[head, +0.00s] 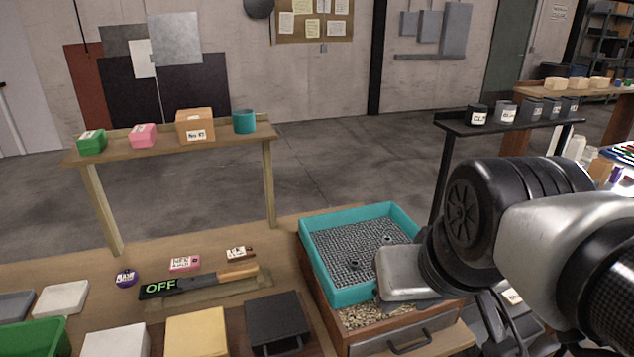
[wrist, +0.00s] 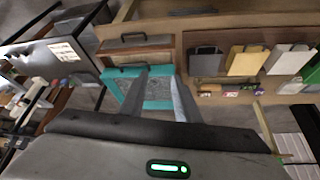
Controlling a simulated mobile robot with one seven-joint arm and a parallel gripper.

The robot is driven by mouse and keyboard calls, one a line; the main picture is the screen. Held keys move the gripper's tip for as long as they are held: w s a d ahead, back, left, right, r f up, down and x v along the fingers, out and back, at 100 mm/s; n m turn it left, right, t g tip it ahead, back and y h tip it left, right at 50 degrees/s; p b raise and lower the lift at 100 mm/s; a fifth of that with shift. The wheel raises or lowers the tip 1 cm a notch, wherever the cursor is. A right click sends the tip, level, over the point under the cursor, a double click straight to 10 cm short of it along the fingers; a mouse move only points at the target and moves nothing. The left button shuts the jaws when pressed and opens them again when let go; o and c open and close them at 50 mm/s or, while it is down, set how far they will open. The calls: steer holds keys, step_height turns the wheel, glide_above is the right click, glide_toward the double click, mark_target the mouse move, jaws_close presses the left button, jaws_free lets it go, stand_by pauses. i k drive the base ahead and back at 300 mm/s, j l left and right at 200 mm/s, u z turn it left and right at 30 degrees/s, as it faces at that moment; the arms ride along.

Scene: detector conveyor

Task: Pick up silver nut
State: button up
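A teal-rimmed sieve tray (head: 318,268) with a grey mesh floor sits on a wooden drawer box at the table's right. Small dark ring-like pieces lie on the mesh, one near the back right (head: 387,239) and one near the middle (head: 352,263). They are too small to tell which is the silver nut. My arm reaches in from the right and hides the tray's right front corner. In the wrist view my gripper (wrist: 158,73) points toward the teal tray (wrist: 114,73); its two fingers are apart with nothing seen between them.
The wooden box (head: 340,340) has a drawer handle. Left of it lie a black bin (head: 277,318), a yellow bin (head: 197,333), a white bin (head: 117,342) and a detector marked OFF (head: 190,284). A raised wooden shelf (head: 168,143) stands behind.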

mark_target(354, 264)
steer(key=k+j+z, duration=0.25)
steer(key=j, duration=0.2)
steer(key=j+z, duration=0.25)
steer(key=j, duration=0.2)
steer(key=k+j+z, duration=0.25)
steer(key=i+u, duration=0.05)
